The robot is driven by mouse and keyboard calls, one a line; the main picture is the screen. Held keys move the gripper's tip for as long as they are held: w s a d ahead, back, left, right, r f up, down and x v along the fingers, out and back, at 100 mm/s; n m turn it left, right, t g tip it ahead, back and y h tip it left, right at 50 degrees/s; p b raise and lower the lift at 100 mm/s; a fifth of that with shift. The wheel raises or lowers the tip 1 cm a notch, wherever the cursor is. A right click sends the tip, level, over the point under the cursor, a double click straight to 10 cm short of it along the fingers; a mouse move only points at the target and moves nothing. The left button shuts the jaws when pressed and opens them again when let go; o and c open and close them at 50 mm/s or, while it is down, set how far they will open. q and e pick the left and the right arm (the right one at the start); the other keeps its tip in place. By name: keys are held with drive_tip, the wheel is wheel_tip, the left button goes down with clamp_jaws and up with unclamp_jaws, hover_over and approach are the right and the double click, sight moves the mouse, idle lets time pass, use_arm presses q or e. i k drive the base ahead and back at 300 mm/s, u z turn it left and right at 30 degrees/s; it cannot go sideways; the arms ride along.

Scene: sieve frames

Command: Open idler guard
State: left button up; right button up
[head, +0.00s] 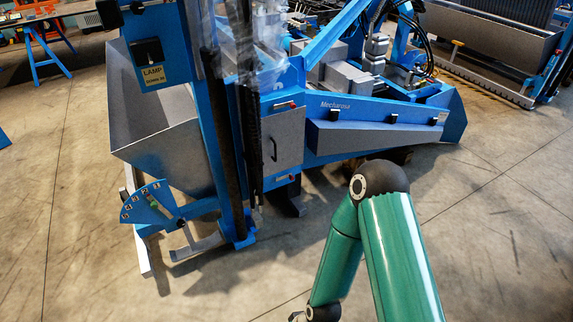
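A blue and grey machine marked "Mecharosa" stands ahead. On its front is a grey panel (283,138) with a dark handle, closed against the blue frame; red-marked fittings sit above and below it. To its right runs a long grey cover (375,137) with several black latches along its top edge, also closed. No label tells which of these is the idler guard. One of my green arms rises from the bottom edge, bent at a dark joint, apart from the machine in the picture. Neither of my grippers shows.
A grey hopper (160,130) and a blue numbered scale plate (148,203) are on the machine's left. A metal foot bracket (195,243) juts out low. A second machine (500,50) stands at the back right. The concrete floor (490,240) in front is clear.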

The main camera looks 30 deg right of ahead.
sight(283, 134)
drive_tip(key=z, duration=0.05)
drive_tip(key=k, duration=0.55)
drive_tip(key=z, duration=0.8)
drive_tip(key=i, duration=2)
drive_tip(key=u, duration=0.8)
drive_tip(key=k, duration=0.6)
drive_tip(key=u, duration=0.1)
drive_tip(key=i, duration=0.4)
drive_tip(key=u, duration=0.05)
